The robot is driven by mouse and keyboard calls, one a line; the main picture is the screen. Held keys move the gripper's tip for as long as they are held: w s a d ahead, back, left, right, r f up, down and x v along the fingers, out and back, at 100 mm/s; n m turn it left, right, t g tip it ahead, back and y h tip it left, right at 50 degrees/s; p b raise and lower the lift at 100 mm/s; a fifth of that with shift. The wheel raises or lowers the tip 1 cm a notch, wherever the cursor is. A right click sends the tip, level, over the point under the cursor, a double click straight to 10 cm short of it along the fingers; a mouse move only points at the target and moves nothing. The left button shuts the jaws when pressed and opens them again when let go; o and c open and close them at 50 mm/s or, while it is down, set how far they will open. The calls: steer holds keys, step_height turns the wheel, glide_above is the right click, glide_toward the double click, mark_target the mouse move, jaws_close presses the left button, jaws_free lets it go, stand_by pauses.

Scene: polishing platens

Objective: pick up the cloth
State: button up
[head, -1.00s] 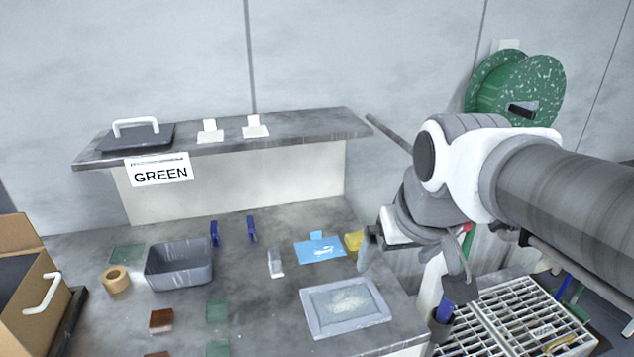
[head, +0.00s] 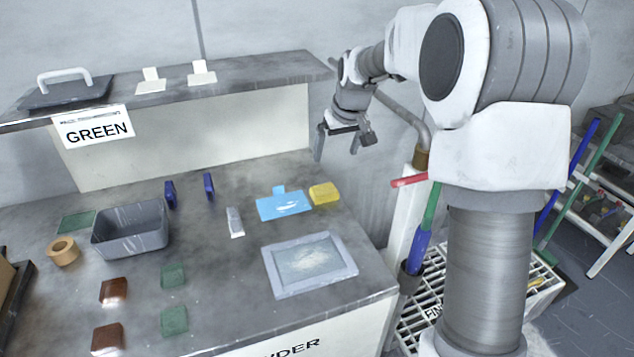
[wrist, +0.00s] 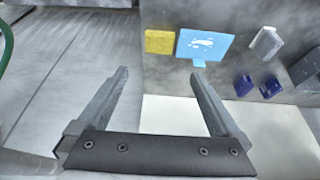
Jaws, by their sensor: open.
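My gripper (head: 337,150) is open and empty, raised near the counter's back right corner, above and apart from the cloth. In the wrist view its two fingers (wrist: 160,78) stand wide apart with nothing between them.
A shallow tray of pale powder (head: 310,264) sits in front of the cloth. A small white-and-grey tube (head: 235,222), two blue clips and a grey bin (head: 130,230) stand to the left. A raised shelf (head: 180,88) runs behind. Coloured poles stand beyond the counter's right edge.

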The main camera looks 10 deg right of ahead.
mark_target(324, 189)
steer(key=x, duration=1.2)
steer(key=b+x, duration=0.1)
steer(key=x, duration=0.6)
steer(key=shift+w, duration=0.3)
steer(key=c, duration=1)
steer(key=shift+o, duration=0.2)
step_height(324, 189, up, 10)
steer(key=shift+p, duration=0.35)
steer(key=shift+r, duration=0.1)
